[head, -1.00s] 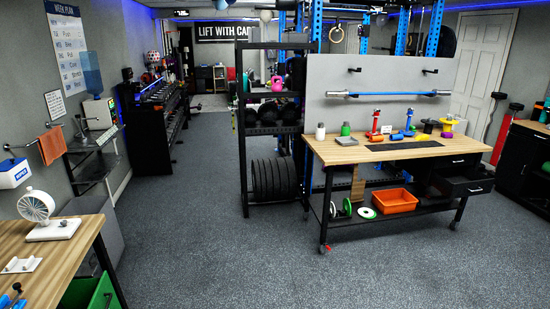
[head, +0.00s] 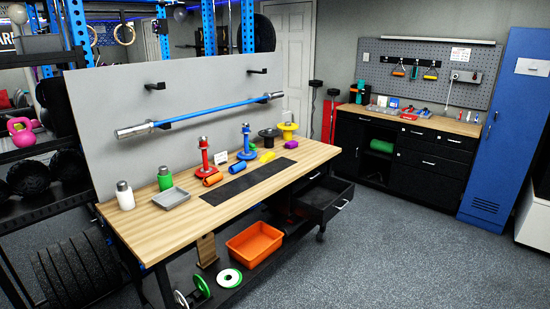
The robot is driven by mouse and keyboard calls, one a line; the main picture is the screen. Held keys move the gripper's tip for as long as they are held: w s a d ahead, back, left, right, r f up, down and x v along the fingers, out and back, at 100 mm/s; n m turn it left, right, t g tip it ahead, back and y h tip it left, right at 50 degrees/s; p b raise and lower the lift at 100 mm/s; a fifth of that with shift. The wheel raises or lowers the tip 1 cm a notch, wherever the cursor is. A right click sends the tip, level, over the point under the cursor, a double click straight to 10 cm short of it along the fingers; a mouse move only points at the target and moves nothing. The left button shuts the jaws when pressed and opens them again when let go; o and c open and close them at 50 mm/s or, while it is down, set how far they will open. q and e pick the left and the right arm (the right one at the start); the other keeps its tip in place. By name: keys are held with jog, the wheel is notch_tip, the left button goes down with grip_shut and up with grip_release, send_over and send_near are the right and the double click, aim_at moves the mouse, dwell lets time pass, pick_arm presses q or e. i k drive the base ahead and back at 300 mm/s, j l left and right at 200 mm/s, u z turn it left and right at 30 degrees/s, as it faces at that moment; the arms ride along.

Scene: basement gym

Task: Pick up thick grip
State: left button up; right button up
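Several short thick cylinders that look like thick grips lie on the wooden workbench (head: 222,213). One is orange-red (head: 212,180), one blue (head: 238,166), one yellow (head: 267,157), and a small purple one (head: 291,144) lies further right. I cannot tell which is the task's grip. A red post stand (head: 205,158) and a blue post stand (head: 246,143) stand behind them. Neither of my grippers shows in the head view.
On the bench are white and green bottles (head: 124,196), a grey tray (head: 171,198) and a black mat (head: 249,178). A drawer (head: 322,200) juts out at its right end. An orange bin (head: 254,243) sits on the lower shelf. Floor at right is clear.

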aim_at(234, 170)
jog(key=i+l+z, duration=0.1)
jog(key=i+z, duration=0.15)
jog(key=i, duration=0.5)
jog(key=i+j+z, duration=0.1)
jog(key=i+z, duration=0.15)
jog(key=i, duration=0.5)
jog(key=i+u, duration=0.45)
jog(key=i+l+u, duration=0.25)
jog(key=u, duration=0.25)
jog(key=i+l+u, duration=0.45)
jog(key=k+j, duration=0.05)
